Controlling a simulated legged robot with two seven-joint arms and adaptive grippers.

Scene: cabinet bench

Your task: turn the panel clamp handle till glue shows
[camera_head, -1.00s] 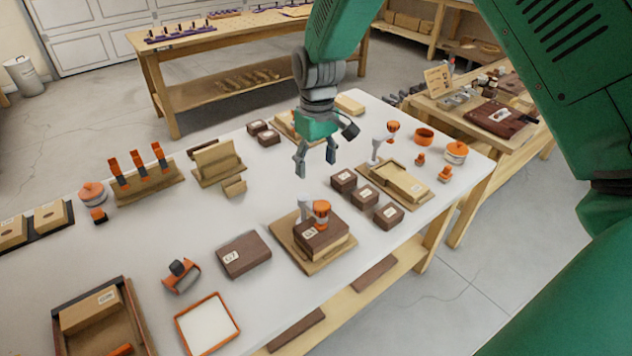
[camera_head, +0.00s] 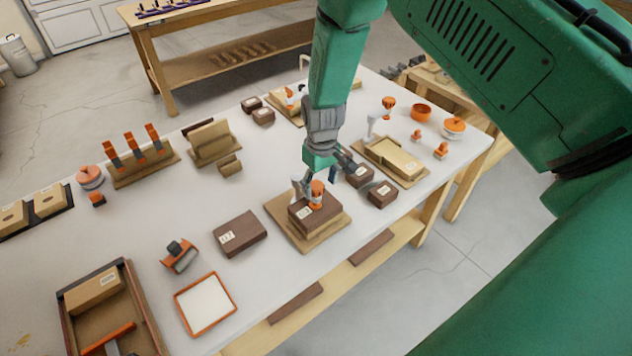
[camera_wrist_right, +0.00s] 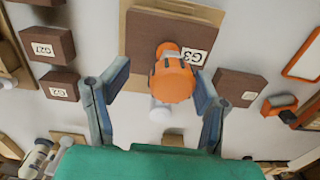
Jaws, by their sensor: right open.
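The orange clamp handle (camera_head: 317,188) stands on a dark brown panel block (camera_head: 326,212) with a white label, on a tan wooden board (camera_head: 284,222). My right gripper (camera_head: 318,178) is open just above and around the handle. In the right wrist view, the round orange handle (camera_wrist_right: 172,82) shows between the two spread fingers of my gripper (camera_wrist_right: 163,74), with visible gaps. A pale clamp part (camera_wrist_right: 159,110) sits beside it, and the block's label reads G3 (camera_wrist_right: 193,56). No glue is visible at the panel. My left gripper is out of view.
Small dark blocks (camera_head: 382,194) lie close right of the board. A larger dark block (camera_head: 240,233) lies to its left, with a white orange-rimmed tray (camera_head: 206,304) nearer the front edge. A second tan fixture (camera_head: 394,158) stands behind right.

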